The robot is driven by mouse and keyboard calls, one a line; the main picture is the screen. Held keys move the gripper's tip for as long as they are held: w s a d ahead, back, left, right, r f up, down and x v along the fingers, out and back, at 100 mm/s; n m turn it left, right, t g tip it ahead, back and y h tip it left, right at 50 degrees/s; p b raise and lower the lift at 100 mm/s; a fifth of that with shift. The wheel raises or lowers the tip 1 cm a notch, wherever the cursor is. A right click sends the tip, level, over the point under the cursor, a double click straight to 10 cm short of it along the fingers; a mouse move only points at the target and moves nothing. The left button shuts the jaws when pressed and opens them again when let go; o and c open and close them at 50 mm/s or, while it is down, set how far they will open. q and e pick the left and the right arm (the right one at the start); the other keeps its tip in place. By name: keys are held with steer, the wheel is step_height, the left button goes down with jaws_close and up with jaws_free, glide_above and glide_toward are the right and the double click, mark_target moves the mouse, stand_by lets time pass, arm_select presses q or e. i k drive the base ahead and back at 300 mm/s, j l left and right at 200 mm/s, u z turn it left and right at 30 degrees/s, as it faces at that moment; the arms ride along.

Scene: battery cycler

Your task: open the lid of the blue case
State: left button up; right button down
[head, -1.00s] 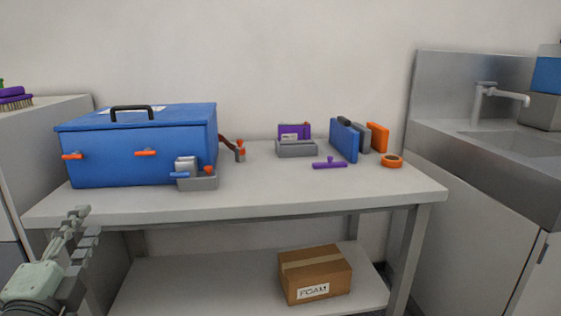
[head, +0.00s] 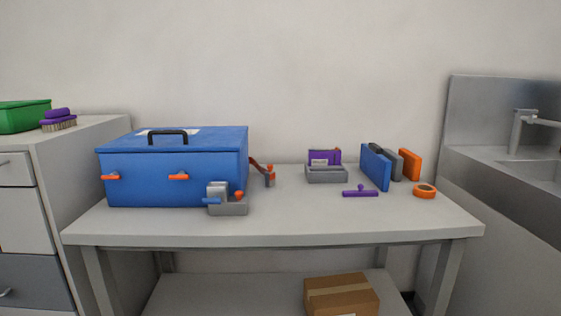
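The blue case (head: 150,188) stands on the left part of the grey workbench (head: 300,220). Its blue lid (head: 205,141) is shut and has a black handle (head: 168,132) and a white label on top. A grey clamp-like fixture (head: 232,208) with a blue lever and an orange knob stands in front of the case's right corner. Neither of my grippers is in the head view.
A grey tray (head: 326,174) with a purple item, a purple tool (head: 360,193), upright blue (head: 375,167) and orange (head: 409,164) blocks and an orange ring (head: 425,191) are at right. A cardboard box (head: 341,295) is below. The bench front is clear.

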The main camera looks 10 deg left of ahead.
mark_target(180, 138)
steer(key=j+u, duration=0.1)
steer(key=u, duration=0.25)
steer(key=i+u, duration=0.15)
steer(key=u, duration=0.2)
steer(key=i+j+u, duration=0.1)
steer(key=u, duration=0.25)
